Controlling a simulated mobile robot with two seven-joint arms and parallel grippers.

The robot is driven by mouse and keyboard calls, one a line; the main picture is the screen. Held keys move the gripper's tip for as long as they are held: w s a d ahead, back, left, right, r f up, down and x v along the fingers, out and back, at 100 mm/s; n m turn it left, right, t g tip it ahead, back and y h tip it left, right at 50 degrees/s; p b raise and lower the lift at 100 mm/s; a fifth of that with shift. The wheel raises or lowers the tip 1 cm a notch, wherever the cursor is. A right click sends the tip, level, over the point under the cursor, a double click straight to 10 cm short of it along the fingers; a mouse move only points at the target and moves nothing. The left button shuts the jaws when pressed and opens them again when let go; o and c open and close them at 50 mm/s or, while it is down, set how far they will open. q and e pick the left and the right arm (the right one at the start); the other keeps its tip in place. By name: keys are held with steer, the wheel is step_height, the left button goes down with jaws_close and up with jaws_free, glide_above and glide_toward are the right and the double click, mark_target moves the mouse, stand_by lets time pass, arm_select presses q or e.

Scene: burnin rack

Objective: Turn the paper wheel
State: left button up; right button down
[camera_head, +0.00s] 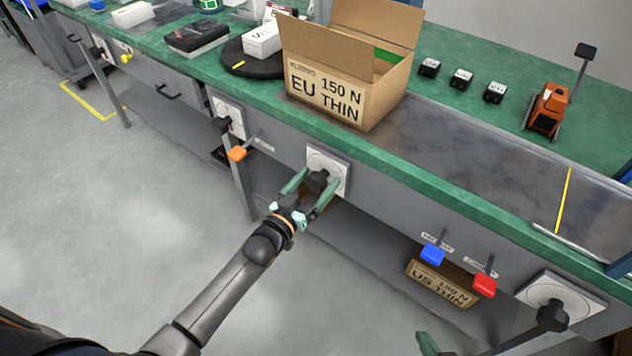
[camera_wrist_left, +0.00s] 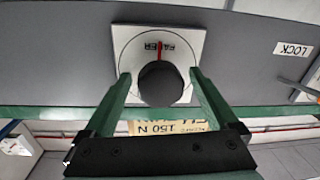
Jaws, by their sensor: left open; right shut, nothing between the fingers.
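The paper wheel is a black knob (camera_wrist_left: 160,85) on a white square plate with a red mark and an upside-down label that seems to read PAPER. In the head view its plate (camera_head: 341,166) sits on the bench's grey front panel. My left gripper (camera_head: 316,184) is at this wheel. In the left wrist view its green fingers (camera_wrist_left: 160,80) are open, one on each side of the knob; I cannot tell whether they touch it. My right gripper (camera_head: 428,343) shows only a green finger part at the bottom edge of the head view, away from the wheel.
Other dials sit on the panel at left (camera_head: 229,117) and lower right (camera_head: 541,292). Orange (camera_head: 237,153), blue (camera_head: 432,254) and red (camera_head: 485,285) levers stick out. An open EU THIN carton (camera_head: 320,92) stands on the bench above; a US THIN box (camera_head: 437,284) lies below.

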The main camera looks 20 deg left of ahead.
arm_select(q)
steer(key=shift+c, duration=0.2)
steer(key=c, duration=1.3)
steer(key=shift+m, duration=0.3)
